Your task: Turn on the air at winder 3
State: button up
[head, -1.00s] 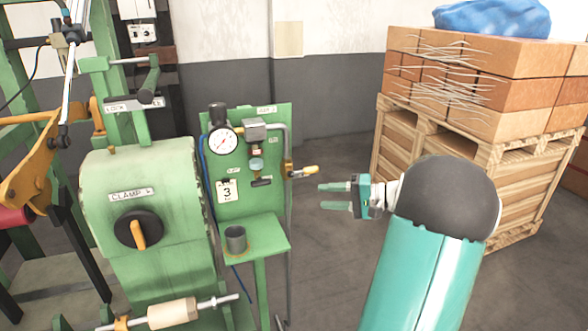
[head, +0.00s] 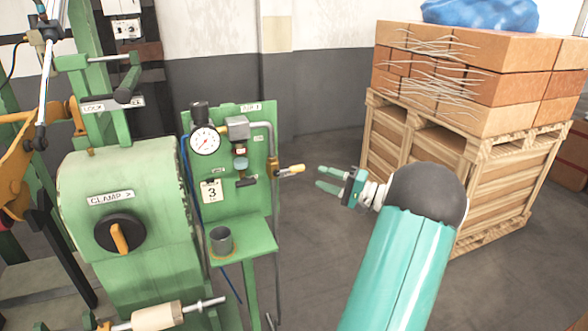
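The green air panel (head: 258,190) with a number 3 tag (head: 211,192) stands at the middle left. It carries a round pressure gauge (head: 205,141), a grey regulator block (head: 238,128) and grey pipe (head: 272,150). Nothing shows between the fingers. A small gap is visible between the fingertips and the lever end.
A green winder housing (head: 140,175) with a black and orange CLAMP knob (head: 120,234) stands left of the panel. A grey cup (head: 221,240) sits on the panel's shelf (head: 252,246). A wooden crate (head: 460,185) with stacked boxes stands behind my arm. Floor between is clear.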

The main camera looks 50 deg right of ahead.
aim_at(301, 170)
jog(key=x, duration=0.9)
jog(key=shift+w, duration=0.15)
grip_shut()
